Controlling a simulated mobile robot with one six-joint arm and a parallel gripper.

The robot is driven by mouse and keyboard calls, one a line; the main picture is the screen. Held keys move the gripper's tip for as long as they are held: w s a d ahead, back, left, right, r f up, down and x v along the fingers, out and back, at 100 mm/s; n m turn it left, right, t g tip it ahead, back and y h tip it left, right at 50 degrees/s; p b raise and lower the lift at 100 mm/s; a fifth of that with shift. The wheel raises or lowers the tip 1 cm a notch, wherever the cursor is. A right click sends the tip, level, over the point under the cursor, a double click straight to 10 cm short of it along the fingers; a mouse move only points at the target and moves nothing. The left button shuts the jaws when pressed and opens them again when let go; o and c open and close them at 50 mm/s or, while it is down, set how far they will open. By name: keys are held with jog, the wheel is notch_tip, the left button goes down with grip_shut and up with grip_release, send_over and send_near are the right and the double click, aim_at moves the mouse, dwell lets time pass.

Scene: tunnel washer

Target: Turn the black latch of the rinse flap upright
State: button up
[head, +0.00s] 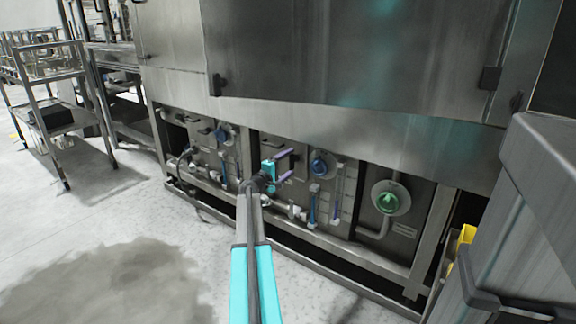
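My gripper (289,164) reaches in front of the lower service bay of the washer, near the middle of the picture. Its two purple fingers point right and stand apart, with nothing visible between them. Small black handles or latches show on the lower panels: one (205,130) left of my gripper, and one (272,143) just above it, partly hidden. Larger black latches sit on the upper steel panels, one at the left (218,86) and one at the right (489,78). No label shows which belongs to the rinse flap, and the small ones' angles are hard to tell.
The bay also holds a green knob (389,200), blue round knobs (322,164) and pipes behind a low steel frame rail (340,252). A steel trolley (62,126) stands at the left, a grey cabinet (545,175) at the right. The wet floor (125,285) at front left is free.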

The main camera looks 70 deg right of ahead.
jog(key=shift+a, duration=0.1)
jog(key=p+v, duration=0.2)
jog(key=v, duration=1.1)
jog(key=shift+a, duration=0.3)
jog(key=shift+w+r, duration=0.1)
jog(key=shift+w, duration=0.1)
